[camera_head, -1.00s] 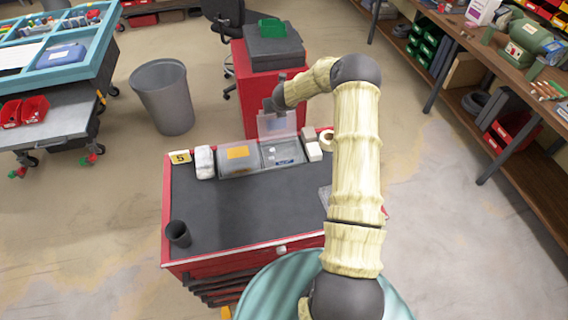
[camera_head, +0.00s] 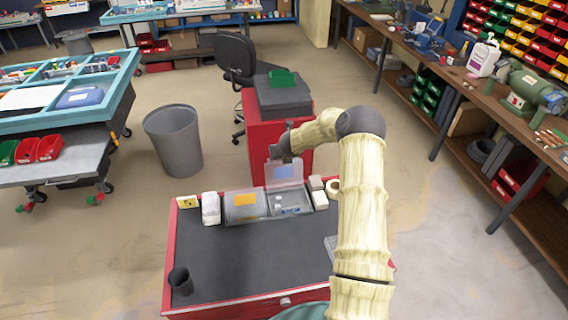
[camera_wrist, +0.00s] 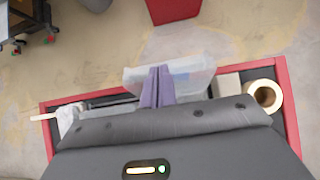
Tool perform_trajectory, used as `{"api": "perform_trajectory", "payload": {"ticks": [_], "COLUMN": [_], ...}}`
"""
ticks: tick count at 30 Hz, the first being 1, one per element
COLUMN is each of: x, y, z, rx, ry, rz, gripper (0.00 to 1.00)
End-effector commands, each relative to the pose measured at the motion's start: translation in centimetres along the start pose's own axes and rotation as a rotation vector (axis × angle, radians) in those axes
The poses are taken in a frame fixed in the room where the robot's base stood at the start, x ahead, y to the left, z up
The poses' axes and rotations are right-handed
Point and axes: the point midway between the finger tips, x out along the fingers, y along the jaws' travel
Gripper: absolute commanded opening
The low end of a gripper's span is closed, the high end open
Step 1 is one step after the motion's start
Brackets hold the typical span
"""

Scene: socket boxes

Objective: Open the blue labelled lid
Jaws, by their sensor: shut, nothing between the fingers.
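Two clear-lidded boxes stand side by side at the back of the cart's dark top. The left box (camera_head: 243,215) is shut under a lid with an orange label. The right box (camera_head: 290,210) is uncovered, with small white and blue items inside. Its see-through lid (camera_head: 285,174) stands raised at the rear edge and carries a bluish patch; it also shows in the wrist view (camera_wrist: 195,78). My gripper (camera_wrist: 157,72) is shut and empty, its purple fingers close in front of the lid; touching or not, I cannot tell. In the head view its fingertips are hard to make out.
A tape roll (camera_wrist: 265,96) and small pale boxes stand right. A dark cup (camera_head: 181,281) is at the front left. The cart top's middle is clear. A red cabinet (camera_head: 262,138) stands behind.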

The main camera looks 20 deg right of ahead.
Motion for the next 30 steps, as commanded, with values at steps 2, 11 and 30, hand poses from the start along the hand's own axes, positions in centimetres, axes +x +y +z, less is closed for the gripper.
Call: {"api": "perform_trajectory", "payload": {"ticks": [2, 11, 30], "x": [-0.2, -0.2, -1.8], "y": [-0.1, -0.2, 0.0], "z": [0.2, 0.1, 3.5], "rx": [0.001, 0.001, -0.001], "ry": [0.000, 0.000, 0.001], "rz": [-0.001, -0.001, 0.002], "gripper": [0.00, 0.00, 0.00]}}
